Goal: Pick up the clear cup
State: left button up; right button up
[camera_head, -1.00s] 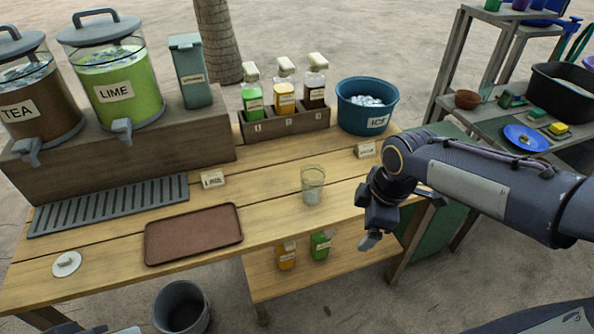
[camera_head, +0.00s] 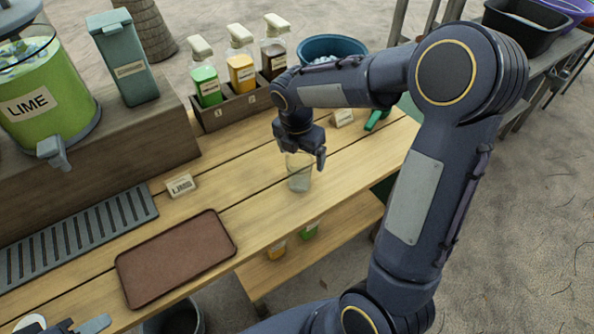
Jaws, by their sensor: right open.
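The clear cup (camera_head: 299,180) stands upright on the wooden table, right of the brown tray, with its rim partly hidden by my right gripper. My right gripper (camera_head: 303,151) points down at the cup's rim, its jaws open. One finger shows at the rim's right side; whether the cup is between the fingers I cannot tell. A small part of what looks like my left gripper (camera_head: 82,326) shows at the bottom left edge, far from the cup.
A brown tray (camera_head: 176,257) lies left of the cup. A bottle rack (camera_head: 233,107) and a blue ice tub (camera_head: 332,46) stand behind. A lime dispenser (camera_head: 42,105) is at left. A green-handled thing (camera_head: 377,119) lies right of the cup.

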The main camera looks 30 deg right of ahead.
jog(key=f, duration=0.4)
jog(key=w+f, duration=0.1)
jog(key=f, duration=0.2)
jog(key=shift+d, duration=0.2)
jog(key=c, duration=1.1)
